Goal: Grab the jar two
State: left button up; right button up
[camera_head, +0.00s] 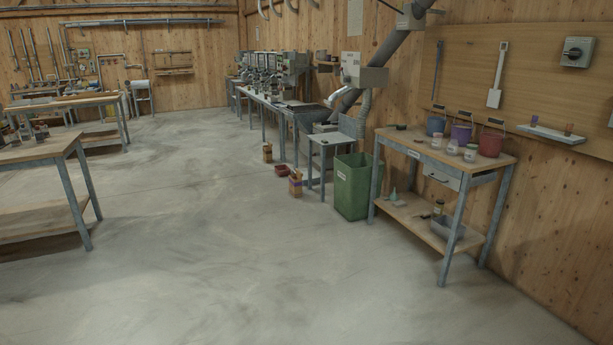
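Several small jars stand in a row near the front of the wooden workbench (410,141) on the right. The left jar (436,142) is pale pink, the middle jar (452,147) is whitish, and the right jar (471,153) is whitish too. Any labels are too small to read, so I cannot tell which is jar two. A darker jar (438,208) stands on the bench's lower shelf. Neither of my grippers is in view.
A green bin (352,187) stands left of the bench. Another table (36,152) is at left. The concrete floor between is clear.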

aim_at(453, 146)
jog(key=i+j+u, duration=0.1)
jog(key=i, duration=0.9)
jog(key=i+j+u, duration=0.15)
jog(key=i, duration=0.85)
jog(key=i+j+z, duration=0.1)
jog(key=i+z, duration=0.35)
jog(key=i+j+z, duration=0.25)
jog(key=z, duration=0.15)
jog(key=i+j+z, duration=0.7)
jog(key=j+z, duration=0.15)
jog(key=i+j+z, duration=0.2)
jog(key=j+z, duration=0.25)
jog(key=i+j+z, duration=0.1)
jog(key=j+z, duration=0.3)
jog(key=j, duration=0.3)
